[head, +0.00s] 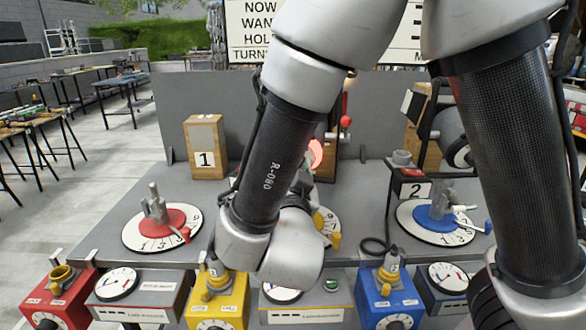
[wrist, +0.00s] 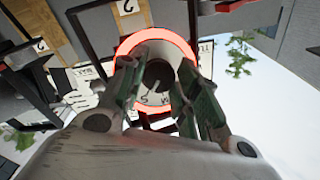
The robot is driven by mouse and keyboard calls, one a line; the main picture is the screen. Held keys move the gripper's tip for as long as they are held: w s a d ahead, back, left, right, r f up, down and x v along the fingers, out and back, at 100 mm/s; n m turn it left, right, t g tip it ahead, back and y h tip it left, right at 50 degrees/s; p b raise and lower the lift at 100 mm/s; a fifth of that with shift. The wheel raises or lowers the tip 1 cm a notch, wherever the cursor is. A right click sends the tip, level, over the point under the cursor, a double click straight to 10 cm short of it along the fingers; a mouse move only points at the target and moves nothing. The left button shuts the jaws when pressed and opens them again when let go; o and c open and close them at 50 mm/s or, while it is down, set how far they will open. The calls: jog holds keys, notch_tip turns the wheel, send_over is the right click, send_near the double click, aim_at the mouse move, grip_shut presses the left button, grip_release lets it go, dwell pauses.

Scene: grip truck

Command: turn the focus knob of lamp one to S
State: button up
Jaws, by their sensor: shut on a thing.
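My gripper (wrist: 160,82) has its two greenish fingers on either side of the dark round focus knob (wrist: 158,74) in the wrist view, shut on it. A pale dial below the knob carries letters that look like S and M. A glowing red ring (wrist: 178,40) surrounds the knob and dial. Which letter the knob points to cannot be told. In the head view the red ring (head: 315,153) shows beside my forearm. My arm hides most of this lamp and the gripper there.
A wooden block marked 1 (head: 205,148) stands at the bench's back left. A red dial (head: 161,228) is at left and a blue dial (head: 437,222) at right. Red, yellow and blue boxes line the front. A lamp-like drum (head: 455,137) stands at right.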

dwell(0.5)
jog(key=o, duration=1)
jog(key=s+f, duration=0.1)
jog(key=s, duration=1.1)
jog(key=shift+a, duration=0.4)
